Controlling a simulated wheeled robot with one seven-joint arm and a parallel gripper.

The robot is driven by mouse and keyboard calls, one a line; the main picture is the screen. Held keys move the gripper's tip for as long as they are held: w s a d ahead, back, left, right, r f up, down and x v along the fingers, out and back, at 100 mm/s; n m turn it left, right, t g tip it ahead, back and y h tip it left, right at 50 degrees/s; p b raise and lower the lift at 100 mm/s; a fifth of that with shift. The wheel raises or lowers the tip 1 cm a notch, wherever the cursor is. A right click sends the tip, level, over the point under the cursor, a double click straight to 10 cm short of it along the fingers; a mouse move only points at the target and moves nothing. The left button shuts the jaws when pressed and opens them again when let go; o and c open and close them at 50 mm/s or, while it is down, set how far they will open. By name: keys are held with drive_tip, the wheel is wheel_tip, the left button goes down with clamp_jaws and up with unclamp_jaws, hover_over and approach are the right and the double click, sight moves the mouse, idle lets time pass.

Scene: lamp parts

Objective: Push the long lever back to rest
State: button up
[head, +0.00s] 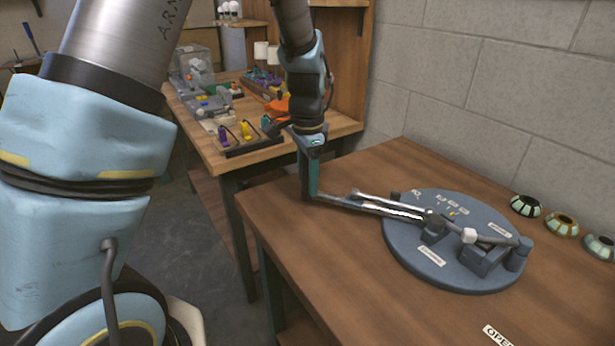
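A round blue-grey base plate (440,272) lies on the wooden table, with small labels and a lever mechanism on top. A long thin metal lever (372,208) runs from the mechanism out to the left, past the plate's rim. A second, shorter bar (372,196) lies just behind it. My gripper (311,194) points down at the lever's left end. The fingertips appear to touch or nearly touch that end; contact cannot be told. The fingers look like one narrow strip side-on, so the gap between them is hidden. A rod with a white knob (469,236) lies at the mechanism's right.
Several small ringed parts, such as a dark one (525,205), stand along the table's right side by the grey block wall (510,90). A second bench (215,155) with bins and coloured parts stands behind. The front left of the wooden table (325,255) is clear.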

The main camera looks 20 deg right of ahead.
clamp_jaws()
idle(1.2)
